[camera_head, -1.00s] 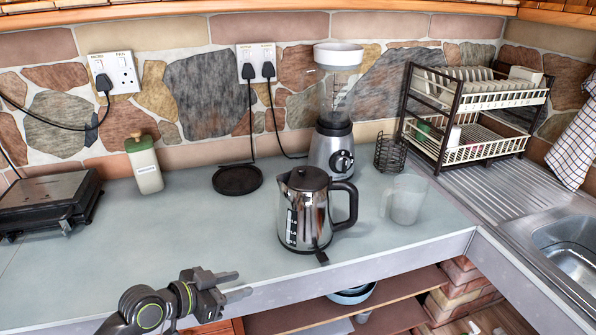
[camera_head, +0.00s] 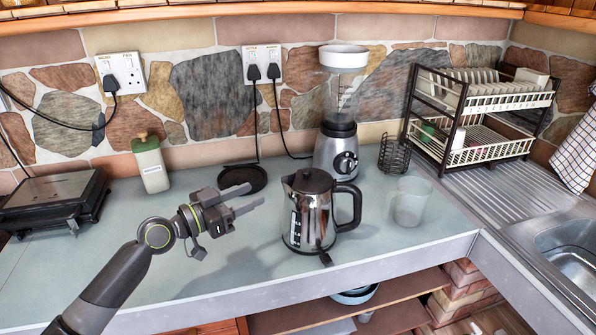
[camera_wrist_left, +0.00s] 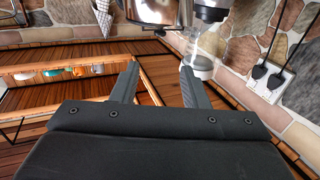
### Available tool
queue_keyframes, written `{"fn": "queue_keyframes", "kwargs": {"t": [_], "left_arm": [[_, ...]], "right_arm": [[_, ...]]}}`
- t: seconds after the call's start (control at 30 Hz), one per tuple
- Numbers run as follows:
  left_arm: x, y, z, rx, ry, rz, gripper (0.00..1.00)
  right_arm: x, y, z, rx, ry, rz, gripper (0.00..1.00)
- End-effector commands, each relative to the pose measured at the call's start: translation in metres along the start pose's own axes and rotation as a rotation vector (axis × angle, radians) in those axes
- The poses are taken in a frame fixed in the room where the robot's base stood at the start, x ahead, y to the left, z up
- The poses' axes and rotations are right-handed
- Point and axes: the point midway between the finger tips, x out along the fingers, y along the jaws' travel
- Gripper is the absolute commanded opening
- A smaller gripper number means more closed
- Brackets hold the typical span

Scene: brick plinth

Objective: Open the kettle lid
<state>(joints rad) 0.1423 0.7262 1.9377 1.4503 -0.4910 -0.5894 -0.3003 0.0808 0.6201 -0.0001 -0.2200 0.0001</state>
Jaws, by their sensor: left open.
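The silver kettle (camera_head: 311,218) stands upright on the grey worktop, its black handle to the right and its spout to the left. Its black lid (camera_head: 313,180) is shut on top. My left gripper (camera_head: 245,198) is open and empty, left of the kettle at about spout height in the picture, with a gap between them. In the left wrist view my left gripper (camera_wrist_left: 160,88) shows both fingers apart with nothing between. A shiny metal body, seemingly the kettle (camera_wrist_left: 152,10), is cut off at the top edge there. My right gripper is out of view.
A blender (camera_head: 337,150) stands behind the kettle and a clear jug (camera_head: 409,202) to its right. A round black base (camera_head: 242,179) lies behind my gripper. A jar (camera_head: 150,164) and a dark appliance (camera_head: 52,198) are at left. A dish rack (camera_head: 474,150) and sink (camera_head: 570,250) are at right.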

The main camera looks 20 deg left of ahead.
Motion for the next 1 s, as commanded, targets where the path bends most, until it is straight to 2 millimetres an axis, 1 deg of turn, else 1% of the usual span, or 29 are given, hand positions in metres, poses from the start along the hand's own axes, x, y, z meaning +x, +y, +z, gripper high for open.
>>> {"fn": "queue_keyframes", "kwargs": {"t": [0.03,0.27,0.37,0.5,0.7,0.83,1.0], "left_arm": [[0.008,-0.001,-0.004,-0.004,0.004,-0.001,0.41],[0.043,0.000,-0.004,-0.004,0.003,-0.001,0.41],[0.060,0.001,-0.004,-0.005,0.002,0.001,0.41],[0.088,0.001,-0.004,-0.005,0.001,0.002,0.41],[0.120,0.001,-0.002,-0.002,-0.001,0.001,0.41],[0.134,0.000,-0.001,-0.002,-0.001,0.000,0.41],[0.142,0.000,0.001,0.000,-0.002,0.000,0.41]], "right_arm": [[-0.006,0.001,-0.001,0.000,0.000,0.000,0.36],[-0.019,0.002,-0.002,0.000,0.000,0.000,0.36],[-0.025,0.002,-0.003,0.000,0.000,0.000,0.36],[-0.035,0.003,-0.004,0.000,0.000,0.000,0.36],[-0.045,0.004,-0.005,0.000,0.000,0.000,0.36],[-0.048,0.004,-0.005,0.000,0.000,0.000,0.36],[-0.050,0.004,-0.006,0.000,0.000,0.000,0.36]]}}
